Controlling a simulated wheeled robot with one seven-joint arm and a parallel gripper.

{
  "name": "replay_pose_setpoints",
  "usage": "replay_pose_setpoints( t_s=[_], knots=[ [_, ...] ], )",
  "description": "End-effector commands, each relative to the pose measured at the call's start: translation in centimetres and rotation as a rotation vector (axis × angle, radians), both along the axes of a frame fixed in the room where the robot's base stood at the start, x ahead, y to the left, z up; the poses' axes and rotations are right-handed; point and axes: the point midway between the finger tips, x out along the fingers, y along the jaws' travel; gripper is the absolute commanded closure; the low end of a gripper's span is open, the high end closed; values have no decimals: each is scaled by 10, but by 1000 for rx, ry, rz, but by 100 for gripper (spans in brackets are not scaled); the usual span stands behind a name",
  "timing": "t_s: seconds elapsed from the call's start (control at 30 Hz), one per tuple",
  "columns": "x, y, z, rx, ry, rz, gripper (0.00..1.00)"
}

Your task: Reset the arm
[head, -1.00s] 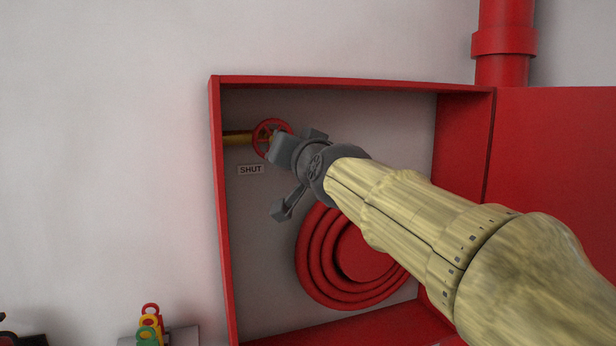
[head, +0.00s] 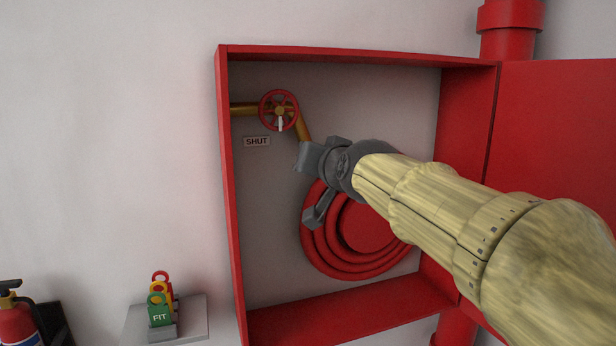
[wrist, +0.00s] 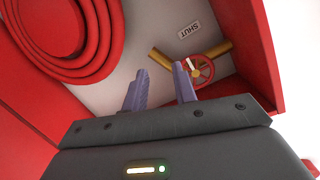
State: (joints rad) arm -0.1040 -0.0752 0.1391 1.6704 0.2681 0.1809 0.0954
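My gripper (head: 308,188) is inside the open red cabinet, in front of the coiled red hose (head: 318,240). Its two fingers stand apart with nothing between them; the wrist view also shows the open gripper (wrist: 160,90). The red valve wheel (head: 279,110) on its brass pipe is up and left of my gripper in the head view, apart from it. The wheel also shows in the wrist view (wrist: 206,72), beyond the right-hand finger. A "SHUT" label (head: 257,141) is on the cabinet's back wall below the pipe.
The cabinet's left wall (head: 228,200) and bottom (head: 350,308) frame my gripper, and its open door (head: 565,160) is at the right. A grey shelf (head: 192,318) holds coloured tags (head: 160,312), one reading "FIT". A fire extinguisher (head: 14,322) stands lower left.

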Motion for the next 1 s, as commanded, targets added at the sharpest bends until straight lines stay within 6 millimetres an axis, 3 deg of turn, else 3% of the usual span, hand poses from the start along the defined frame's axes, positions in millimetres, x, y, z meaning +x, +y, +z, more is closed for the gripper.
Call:
replay_pose_setpoints(
  t_s=[0.13,0.27,0.47,0.6,0.7,0.8,1.0],
  knots=[
    [-2,-30,-84,-112,208,-32,72],
    [-22,-55,-156,-201,390,-44,72],
    [-85,-95,-254,-318,679,-41,72],
    [-147,-119,-307,-383,881,-22,72],
    [-187,-131,-332,-412,994,-7,72],
    [-211,-138,-345,-426,1058,3,72],
    [-217,-139,-350,-431,1076,8,72]
  ],
)
